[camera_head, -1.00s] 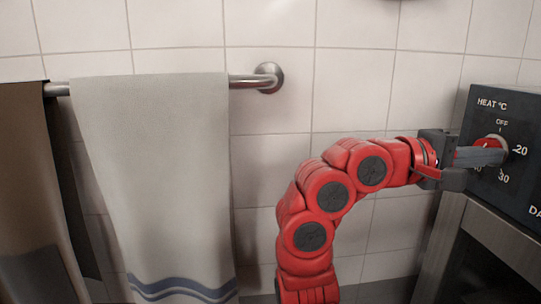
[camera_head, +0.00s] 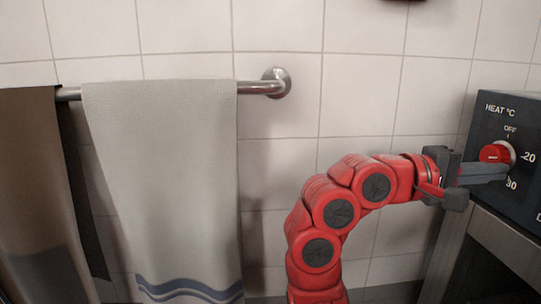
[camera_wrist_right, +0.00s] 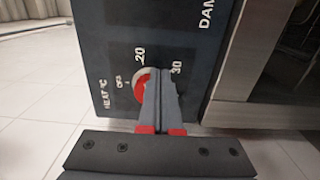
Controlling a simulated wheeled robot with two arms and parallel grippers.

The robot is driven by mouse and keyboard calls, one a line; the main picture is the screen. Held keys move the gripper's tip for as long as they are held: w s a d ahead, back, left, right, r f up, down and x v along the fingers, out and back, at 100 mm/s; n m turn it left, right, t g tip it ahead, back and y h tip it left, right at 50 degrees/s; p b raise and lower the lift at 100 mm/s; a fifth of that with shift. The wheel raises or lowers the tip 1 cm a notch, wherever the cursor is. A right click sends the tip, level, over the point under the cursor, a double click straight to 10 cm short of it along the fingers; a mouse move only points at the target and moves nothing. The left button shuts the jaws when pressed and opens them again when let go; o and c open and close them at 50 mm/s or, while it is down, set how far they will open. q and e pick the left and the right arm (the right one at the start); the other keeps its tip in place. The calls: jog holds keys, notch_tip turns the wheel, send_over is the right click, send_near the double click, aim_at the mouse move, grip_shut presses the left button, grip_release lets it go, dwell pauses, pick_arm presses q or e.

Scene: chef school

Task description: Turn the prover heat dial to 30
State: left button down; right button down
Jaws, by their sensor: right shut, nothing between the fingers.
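The heat dial (camera_head: 496,152) is a red knob on a pale ring, on a dark panel (camera_head: 512,106) marked HEAT °C. OFF stands above it, 20 to its right and 30 below right. My right gripper (camera_head: 503,171) is shut and empty. Its fingers reach in from the left, just below the knob in the head view. In the right wrist view the fingers (camera_wrist_right: 157,92) overlap part of the dial (camera_wrist_right: 143,81); contact is unclear. The dial's exact setting is hard to read. My left gripper is not in view.
A pale towel (camera_head: 165,180) with blue stripes hangs on a metal rail (camera_head: 262,87) at the left, beside a brown cloth (camera_head: 30,180). A white tiled wall lies behind. A steel-framed front (camera_head: 495,240) stands below the panel.

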jog(key=shift+f, duration=0.25)
jog(key=shift+w+a, duration=0.1)
jog(key=a+p, duration=0.1)
jog(key=a, duration=0.1)
jog(key=a+p, duration=0.2)
jog(key=s+a+p, duration=0.1)
jog(key=shift+a+p, duration=0.3)
jog(key=shift+a, duration=0.1)
jog(key=shift+w, duration=0.1)
